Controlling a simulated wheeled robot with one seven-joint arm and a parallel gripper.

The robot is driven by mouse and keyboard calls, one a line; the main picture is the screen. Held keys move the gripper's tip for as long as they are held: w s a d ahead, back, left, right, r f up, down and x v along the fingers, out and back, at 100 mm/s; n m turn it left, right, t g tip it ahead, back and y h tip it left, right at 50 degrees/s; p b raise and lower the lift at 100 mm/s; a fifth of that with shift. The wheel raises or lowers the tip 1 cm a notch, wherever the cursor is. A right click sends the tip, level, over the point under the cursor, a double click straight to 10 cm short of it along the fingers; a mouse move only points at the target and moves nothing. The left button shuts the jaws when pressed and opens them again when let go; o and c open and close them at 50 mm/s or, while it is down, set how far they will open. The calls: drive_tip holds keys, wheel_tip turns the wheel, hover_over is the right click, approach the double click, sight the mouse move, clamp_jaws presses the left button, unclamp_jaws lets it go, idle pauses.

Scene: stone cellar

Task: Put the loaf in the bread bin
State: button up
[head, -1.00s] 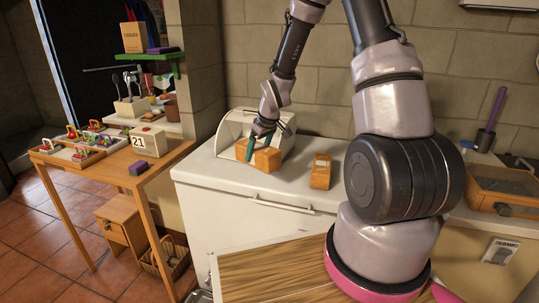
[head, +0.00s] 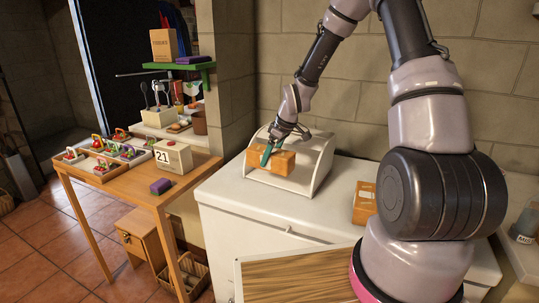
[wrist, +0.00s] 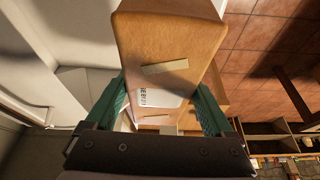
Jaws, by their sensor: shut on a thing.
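The loaf (head: 283,163) is an orange-brown block with a pale label. My gripper (head: 268,154) is shut on it, with green fingers on either side. In the wrist view the loaf (wrist: 168,45) fills the upper middle between the fingers. The white bread bin (head: 318,160) stands on a white chest top, with curved sides and an open front. The loaf is at the bin's opening, toward its left side. I cannot tell whether it is inside or just in front, or whether it touches the bin floor.
A second orange-brown block (head: 364,203) lies on the white chest top (head: 285,212), right of the bin. A wooden table (head: 190,184) at left holds a date block (head: 173,158), a purple-and-green block (head: 160,187) and trays. The chest top before the bin is clear.

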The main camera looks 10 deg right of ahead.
drive_tip(key=shift+w+d+f, duration=0.9)
drive_tip(key=shift+w+f, duration=0.15)
drive_tip(key=shift+f, duration=0.4)
drive_tip(key=shift+w+d+f, duration=0.9)
drive_tip(key=shift+w+f, duration=0.15)
drive_tip(key=shift+f, duration=0.35)
drive_tip(key=shift+w+d+f, duration=0.9)
drive_tip(key=shift+w+f, duration=0.15)
drive_tip(key=shift+f, duration=0.4)
drive_tip(key=shift+f, duration=0.35)
drive_tip(key=o, duration=1.3)
drive_tip(key=shift+r, duration=0.1)
drive_tip(key=shift+s+a+r, duration=0.35)
drive_tip(key=shift+s+r, duration=0.05)
drive_tip(key=shift+r, duration=0.4)
drive_tip(key=shift+s+a+r, duration=0.3)
drive_tip(key=shift+s+r, duration=0.05)
drive_tip(key=shift+r, duration=0.45)
drive_tip(key=shift+s+a+r, duration=0.35)
drive_tip(key=shift+s+r, duration=0.05)
drive_tip(key=shift+r, duration=0.4)
drive_tip(key=shift+s+a+r, duration=0.65)
drive_tip(key=shift+s+r, duration=0.1)
drive_tip(key=shift+r, duration=0.25)
drive_tip(key=shift+s+a+r, duration=0.6)
drive_tip(key=shift+s+r, duration=0.2)
drive_tip(key=shift+r, duration=0.2)
drive_tip(key=shift+s+a+r, duration=0.65)
drive_tip(key=shift+s+r, duration=0.1)
drive_tip(key=shift+r, duration=0.25)
